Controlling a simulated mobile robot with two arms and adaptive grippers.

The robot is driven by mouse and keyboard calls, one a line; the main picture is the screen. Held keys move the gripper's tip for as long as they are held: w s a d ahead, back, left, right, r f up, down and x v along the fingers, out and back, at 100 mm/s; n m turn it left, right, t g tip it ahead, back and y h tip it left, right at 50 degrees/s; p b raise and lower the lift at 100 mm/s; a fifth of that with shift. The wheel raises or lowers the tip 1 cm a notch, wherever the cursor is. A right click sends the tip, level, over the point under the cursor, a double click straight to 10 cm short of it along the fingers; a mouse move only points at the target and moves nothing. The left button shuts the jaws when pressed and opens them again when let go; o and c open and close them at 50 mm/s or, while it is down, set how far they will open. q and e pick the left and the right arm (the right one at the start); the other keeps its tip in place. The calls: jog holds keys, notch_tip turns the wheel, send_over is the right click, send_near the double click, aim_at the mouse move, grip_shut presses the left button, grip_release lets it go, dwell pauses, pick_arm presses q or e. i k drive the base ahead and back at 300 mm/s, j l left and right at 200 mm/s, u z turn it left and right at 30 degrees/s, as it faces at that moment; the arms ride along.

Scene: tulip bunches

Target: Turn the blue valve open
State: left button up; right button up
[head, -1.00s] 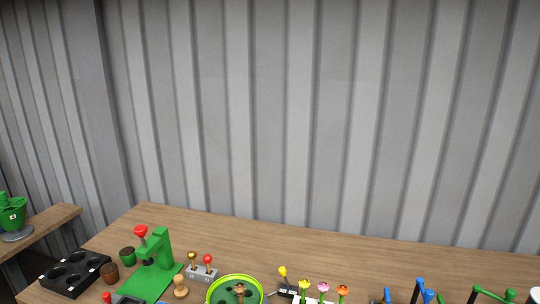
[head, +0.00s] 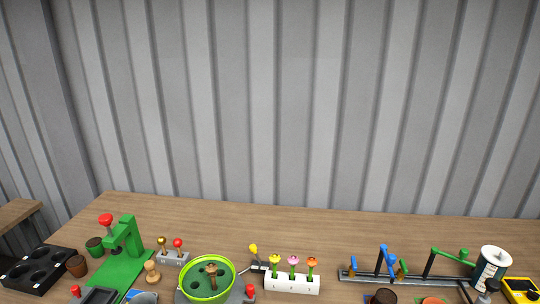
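A dark metal rail (head: 420,279) lies on the table at the right and carries blue and green parts. Blue upright parts (head: 388,262) stand toward its left side; they are the only clear blue fittings on it. A green arm (head: 450,257) slants over its right part. The parts are too small to tell which is the blue valve or whether it is open. Neither of my grippers is in view.
The wooden table (head: 300,228) is clear along its back by the corrugated wall. A green press (head: 125,245), a round lime-green tray (head: 207,277), a white flower holder (head: 292,282) and a white-and-dark cylinder (head: 490,266) stand along the front. A yellow box (head: 520,290) is at the right edge.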

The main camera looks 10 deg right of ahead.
aim_at(354, 263)
jog(key=z, duration=1.25)
